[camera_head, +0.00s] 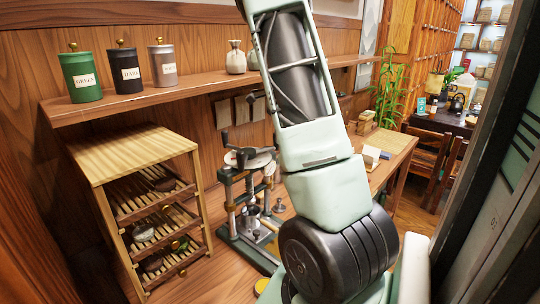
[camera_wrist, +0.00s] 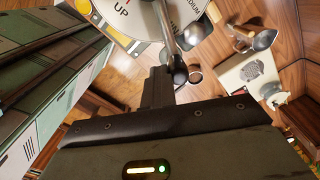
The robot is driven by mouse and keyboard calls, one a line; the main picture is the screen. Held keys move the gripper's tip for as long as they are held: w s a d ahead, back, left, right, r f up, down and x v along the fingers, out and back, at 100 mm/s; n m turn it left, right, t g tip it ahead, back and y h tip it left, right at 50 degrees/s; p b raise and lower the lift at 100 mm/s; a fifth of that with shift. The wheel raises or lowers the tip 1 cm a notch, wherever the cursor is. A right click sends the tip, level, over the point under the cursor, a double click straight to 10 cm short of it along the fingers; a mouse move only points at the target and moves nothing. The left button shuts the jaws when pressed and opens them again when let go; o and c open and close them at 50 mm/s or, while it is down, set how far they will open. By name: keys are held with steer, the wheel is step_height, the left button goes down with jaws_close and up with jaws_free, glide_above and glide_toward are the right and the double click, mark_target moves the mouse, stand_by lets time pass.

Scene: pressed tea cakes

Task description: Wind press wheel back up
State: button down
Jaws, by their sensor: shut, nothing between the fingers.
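In the wrist view the wheel's pale dial (camera_wrist: 140,18) shows "UP" and part of "MEDIUM", cut by the top edge. A metal handle rod with a dark knob (camera_wrist: 179,73) hangs over the dial. My gripper (camera_wrist: 160,76) is shut and empty, its fingertips beside the knob; whether they touch it I cannot tell. My gripper is hidden in the head view.
A slatted wooden rack (camera_head: 140,158) stands left of the press. A shelf (camera_head: 150,102) above holds several canisters. Right of the press, the counter (camera_head: 393,150) holds small items. In the wrist view, a pale block (camera_wrist: 250,75) and metal cups lie to the right.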

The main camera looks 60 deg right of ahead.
steer(key=shift+w+d, duration=0.1)
steer(key=shift+d, duration=0.05)
steer(key=shift+w+d+p, duration=0.4)
steer(key=shift+w+d, duration=0.05)
steer(key=shift+d, duration=0.1)
steer(key=shift+s+a, duration=0.1)
steer(key=shift+s, duration=0.05)
step_height(320, 180, up, 8)
steer(key=s+p, duration=0.1)
steer(key=p, duration=0.5)
steer(key=shift+s+a+f+p, duration=0.15)
steer(key=shift+a+f+p, duration=0.05)
steer(key=shift+a+p, duration=0.15)
